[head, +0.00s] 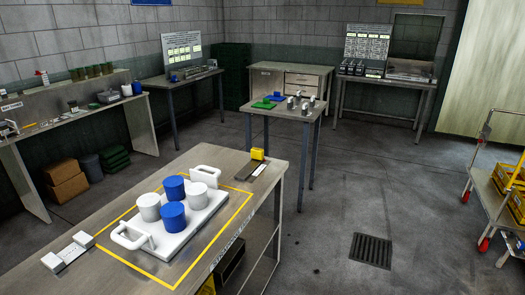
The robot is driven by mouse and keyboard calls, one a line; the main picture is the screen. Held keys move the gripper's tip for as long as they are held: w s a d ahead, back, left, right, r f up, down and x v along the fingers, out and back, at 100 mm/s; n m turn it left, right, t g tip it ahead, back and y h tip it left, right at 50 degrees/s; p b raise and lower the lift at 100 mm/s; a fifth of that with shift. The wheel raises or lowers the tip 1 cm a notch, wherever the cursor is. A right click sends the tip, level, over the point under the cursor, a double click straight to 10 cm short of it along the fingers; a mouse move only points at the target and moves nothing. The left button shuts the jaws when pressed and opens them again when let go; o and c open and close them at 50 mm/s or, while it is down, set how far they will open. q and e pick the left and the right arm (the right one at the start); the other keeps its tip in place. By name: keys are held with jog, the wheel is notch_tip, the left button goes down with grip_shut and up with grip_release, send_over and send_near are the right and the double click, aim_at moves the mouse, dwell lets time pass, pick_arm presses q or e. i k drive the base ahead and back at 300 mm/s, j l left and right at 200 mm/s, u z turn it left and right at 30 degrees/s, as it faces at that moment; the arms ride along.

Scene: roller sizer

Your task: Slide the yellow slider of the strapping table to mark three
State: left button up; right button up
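The yellow slider (258,154) is a small block at the far right corner of the near metal table (262,188), which has lettering along its front edge. It sits at the far end of a short dark and pale strip (257,169) on the tabletop. The marks along the strip are too small to read. Neither of my grippers shows in the head view.
A white tray (178,239) with two handles holds blue and white cylinders inside a yellow outline on this table. A white-ended device (68,251) lies at its left. Open floor (345,205) lies to the right, with a drain grate (371,250) and a trolley (495,200).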

aim_at(257, 153)
jog(key=i+l, duration=0.2)
jog(key=i, duration=0.25)
jog(key=i+l+z, duration=0.1)
jog(key=i+l, duration=0.15)
jog(key=i, duration=0.2)
